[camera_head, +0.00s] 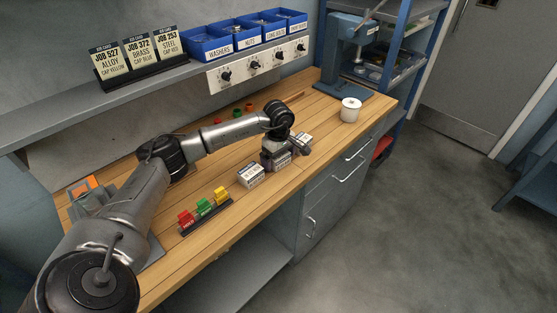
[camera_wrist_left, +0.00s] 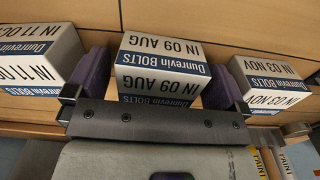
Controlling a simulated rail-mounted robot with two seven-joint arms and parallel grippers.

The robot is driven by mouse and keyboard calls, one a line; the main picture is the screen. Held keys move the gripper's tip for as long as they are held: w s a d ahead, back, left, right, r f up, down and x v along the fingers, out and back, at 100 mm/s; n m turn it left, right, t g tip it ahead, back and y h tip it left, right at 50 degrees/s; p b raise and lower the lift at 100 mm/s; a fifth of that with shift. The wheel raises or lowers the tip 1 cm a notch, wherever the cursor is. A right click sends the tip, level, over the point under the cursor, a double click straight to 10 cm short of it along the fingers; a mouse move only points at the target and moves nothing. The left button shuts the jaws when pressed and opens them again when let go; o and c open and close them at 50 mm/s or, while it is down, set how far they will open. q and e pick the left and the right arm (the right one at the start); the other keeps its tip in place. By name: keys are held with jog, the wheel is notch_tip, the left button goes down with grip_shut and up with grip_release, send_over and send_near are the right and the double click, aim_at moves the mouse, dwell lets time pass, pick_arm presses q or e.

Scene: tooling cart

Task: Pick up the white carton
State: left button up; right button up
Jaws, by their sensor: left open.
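Three white cartons with blue "Dunrevin BOLTS" bands stand in a row in the left wrist view. The middle carton (camera_wrist_left: 160,68) reads "IN 09 AUG", the left carton (camera_wrist_left: 38,58) "IN 11 OC…", the right carton (camera_wrist_left: 265,80) "IN 03 NOV". My left gripper (camera_wrist_left: 158,82) is open, with one purple finger on each side of the middle carton; I cannot tell whether they touch it. In the head view my left gripper (camera_head: 279,160) is low over the bench, largely hiding the middle carton. One white carton (camera_head: 250,176) shows to its left and another (camera_head: 306,140) behind its right side. My right gripper is not in view.
The wooden bench (camera_head: 330,135) carries a white pot (camera_head: 350,109) at right and a rack of red, green and yellow pieces (camera_head: 205,211) in front. Blue bins (camera_head: 212,47) and job cards (camera_head: 140,53) stand on the shelf above. A blue press (camera_head: 345,60) stands behind.

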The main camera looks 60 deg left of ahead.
pick_arm(q)
jog(key=c, duration=1.2)
jog(key=shift+r, duration=0.1)
jog(key=shift+r, duration=0.1)
